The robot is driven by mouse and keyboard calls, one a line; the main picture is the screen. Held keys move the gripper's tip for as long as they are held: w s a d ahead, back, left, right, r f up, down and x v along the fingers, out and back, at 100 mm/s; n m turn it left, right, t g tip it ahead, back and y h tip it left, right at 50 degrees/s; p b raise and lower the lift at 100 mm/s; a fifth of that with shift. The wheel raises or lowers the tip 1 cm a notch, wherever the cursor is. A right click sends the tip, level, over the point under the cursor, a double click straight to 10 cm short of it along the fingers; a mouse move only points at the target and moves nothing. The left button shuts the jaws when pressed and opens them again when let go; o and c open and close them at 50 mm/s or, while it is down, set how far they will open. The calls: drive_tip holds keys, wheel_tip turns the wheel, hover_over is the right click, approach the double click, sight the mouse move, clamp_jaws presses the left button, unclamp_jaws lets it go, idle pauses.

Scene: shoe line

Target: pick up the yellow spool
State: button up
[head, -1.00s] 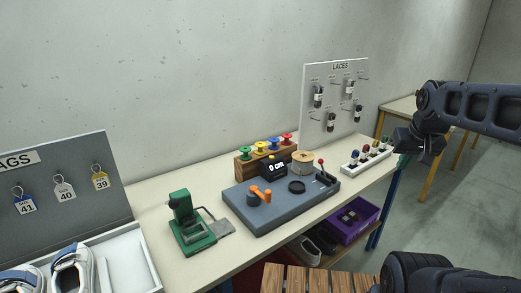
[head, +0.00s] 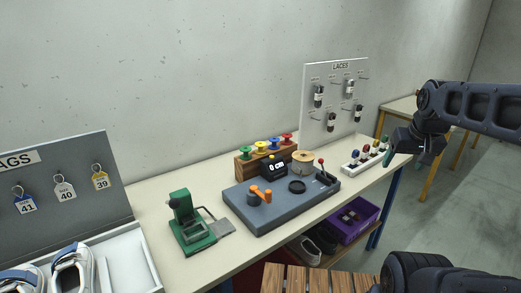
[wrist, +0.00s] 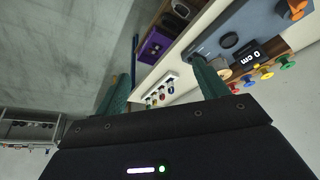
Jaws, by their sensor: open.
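The yellow spool (head: 261,146) stands in a wooden rack (head: 245,168) at the back of the bench, between a green spool (head: 245,153) and a blue spool (head: 274,142). In the wrist view the yellow spool (wrist: 266,74) is small, at the right, beyond my right-hand finger. My gripper (head: 416,156) is at the right of the head view, off the bench's right end and well away from the spool. Its teal fingers are apart in the wrist view (wrist: 163,88), with nothing held between them.
A blue-grey measuring board (head: 262,213) with a "0 cm" display and a twine roll (head: 302,161) lies in front of the rack. A green press (head: 192,225) stands left.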

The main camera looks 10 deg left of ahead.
drive_tip(key=w+a+r+m+g, duration=0.1)
drive_tip(key=w+a+r+m, duration=0.15)
drive_tip(key=w+a, duration=0.45)
drive_tip(key=w+a+r+m+g+y, duration=0.1)
drive_tip(key=w+a+m, duration=0.3)
drive_tip(key=w, duration=0.8)
drive_tip(key=w+a+r+m+g, duration=0.15)
drive_tip(key=w+a+m, duration=0.3)
drive_tip(key=w, duration=0.45)
drive_tip(key=m+g+h, duration=0.1)
drive_tip(key=m, duration=0.8)
approach(261, 144)
drive_tip(key=shift+w+d, duration=0.3)
drive_tip(key=shift+w, duration=0.1)
drive_tip(key=shift+a+f, duration=0.15)
drive_tip(key=shift+f, duration=0.35)
wheel_tip(261, 144, down, 5)
drive_tip(key=shift+r, duration=0.1)
drive_tip(key=shift+s+a+f, duration=0.1)
drive_tip(key=shift+a+f, duration=0.05)
drive_tip(key=shift+f, duration=1.15)
drive_tip(key=shift+s+a+f, duration=0.1)
drive_tip(key=shift+a+f, duration=0.05)
drive_tip(key=shift+f, duration=1.2)
